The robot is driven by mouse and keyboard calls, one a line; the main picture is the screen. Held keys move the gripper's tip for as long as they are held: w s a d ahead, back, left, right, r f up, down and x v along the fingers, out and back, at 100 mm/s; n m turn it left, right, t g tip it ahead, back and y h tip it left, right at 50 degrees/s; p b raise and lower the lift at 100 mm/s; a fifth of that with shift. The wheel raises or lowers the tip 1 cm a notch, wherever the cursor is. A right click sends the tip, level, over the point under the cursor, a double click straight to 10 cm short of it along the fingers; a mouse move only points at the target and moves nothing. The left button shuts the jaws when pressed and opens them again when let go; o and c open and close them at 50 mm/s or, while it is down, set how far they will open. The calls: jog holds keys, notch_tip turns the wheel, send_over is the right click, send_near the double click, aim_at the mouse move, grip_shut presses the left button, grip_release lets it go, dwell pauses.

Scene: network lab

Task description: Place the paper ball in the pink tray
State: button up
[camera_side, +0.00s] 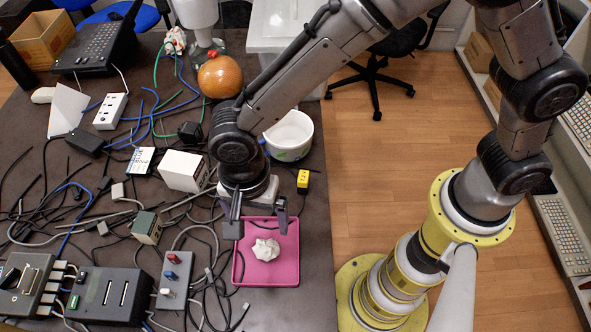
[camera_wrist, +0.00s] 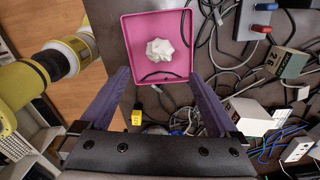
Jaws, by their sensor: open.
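The white crumpled paper ball (camera_side: 265,249) lies inside the pink tray (camera_side: 287,276) near the right edge of the table. In the wrist view the paper ball (camera_wrist: 160,54) rests on the floor of the tray (camera_wrist: 133,24), clear of the walls. A dark cable also lies in the tray beside the ball. My gripper (camera_side: 259,226) is above the tray's far side, with its fingers spread wide. In the wrist view my gripper (camera_wrist: 165,85) is open and empty, with the ball beyond the fingertips and apart from them.
Loose cables cover much of the table. The table edge is close on the right.

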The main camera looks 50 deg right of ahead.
jog(key=shift+r, duration=0.1)
jog(key=w+d+r+n+t+y, duration=0.1)
jog(key=d+r+n, duration=0.2)
jog(key=d+r, duration=0.5)
jog(key=w+d+r+n+t, duration=0.1)
jog(key=d+r+n+t, duration=0.1)
jog(key=d+r, duration=0.7)
jog(key=s+d+n+t, duration=0.3)
jog(key=s+d+n, duration=0.3)
jog(key=s+d, duration=0.6)
jog(key=d+r, duration=0.1)
jog(key=d, duration=0.2)
jog(key=shift+h, duration=0.4)
